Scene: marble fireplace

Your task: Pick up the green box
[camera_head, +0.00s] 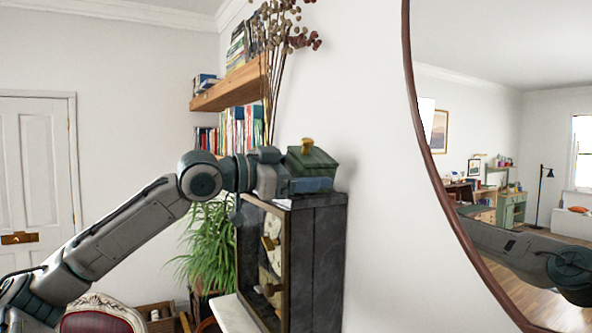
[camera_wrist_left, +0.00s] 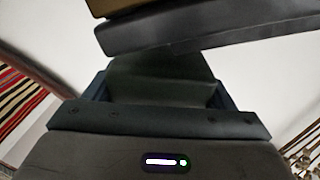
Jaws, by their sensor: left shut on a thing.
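The green box (camera_head: 312,163) has a sloped lid with a gold knob on top. It shows at the top of the dark clock case (camera_head: 318,265) in the head view. My left gripper (camera_head: 308,184) reaches in from the left and is shut on the box, low on its body. In the left wrist view the green side of the box (camera_wrist_left: 160,75) sits between the two fingers, with a dark rim above it. The gripper hides the box's base, so I cannot tell whether it touches the case. My right gripper is not in view.
The clock case stands on a pale mantel ledge (camera_head: 232,312) against the white wall. Tall dried stems (camera_head: 272,85) rise behind the box, near a wooden shelf (camera_head: 228,88) with books. A large round mirror (camera_head: 425,150) hangs at the right. A leafy plant (camera_head: 207,245) is left of the case.

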